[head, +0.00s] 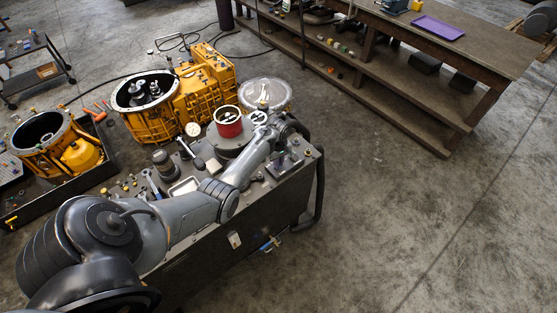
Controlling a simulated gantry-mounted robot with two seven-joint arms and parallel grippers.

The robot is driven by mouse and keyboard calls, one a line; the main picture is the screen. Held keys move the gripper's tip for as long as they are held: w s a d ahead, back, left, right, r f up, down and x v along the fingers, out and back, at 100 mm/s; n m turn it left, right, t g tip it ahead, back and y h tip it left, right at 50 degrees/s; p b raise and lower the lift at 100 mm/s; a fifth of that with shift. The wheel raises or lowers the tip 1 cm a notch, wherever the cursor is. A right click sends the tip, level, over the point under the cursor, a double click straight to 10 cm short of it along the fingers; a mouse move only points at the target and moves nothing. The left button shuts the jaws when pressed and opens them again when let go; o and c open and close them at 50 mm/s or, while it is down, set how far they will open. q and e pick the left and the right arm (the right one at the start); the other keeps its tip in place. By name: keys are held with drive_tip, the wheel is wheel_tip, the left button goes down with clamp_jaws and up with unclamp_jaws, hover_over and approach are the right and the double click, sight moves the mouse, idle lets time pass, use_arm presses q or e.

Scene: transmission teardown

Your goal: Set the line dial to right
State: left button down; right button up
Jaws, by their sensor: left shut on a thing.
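My left arm reaches in from the lower left across the dark work cart (215,262). Its wrist bends down at the cart's right end. My left gripper (284,157) is small and partly hidden by its own wrist. It is shut on what appears to be the line dial (283,168), a small control on a pale plate on the cart top. The dial's pointer and setting are too small to read. My right gripper is not in view.
A red cylinder (228,122) and a white-faced gauge (192,129) stand on the cart behind my arm. Yellow transmission housings (205,90) stand behind the cart. A wooden bench (480,60) with a purple tray (437,28) is at upper right. The floor at right is clear.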

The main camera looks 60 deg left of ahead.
use_arm(q)
drive_tip(key=m+p, duration=0.2)
drive_tip(key=m, duration=0.1)
drive_tip(key=shift+s+r, duration=0.1)
drive_tip(key=shift+r, duration=0.05)
drive_tip(key=shift+s+a+m+p, duration=0.15)
drive_tip(key=shift+m+p, duration=0.4)
drive_tip(key=shift+m, duration=1.55)
drive_tip(key=c, duration=1.1)
unclamp_jaws()
drive_tip(key=shift+c, duration=0.2)
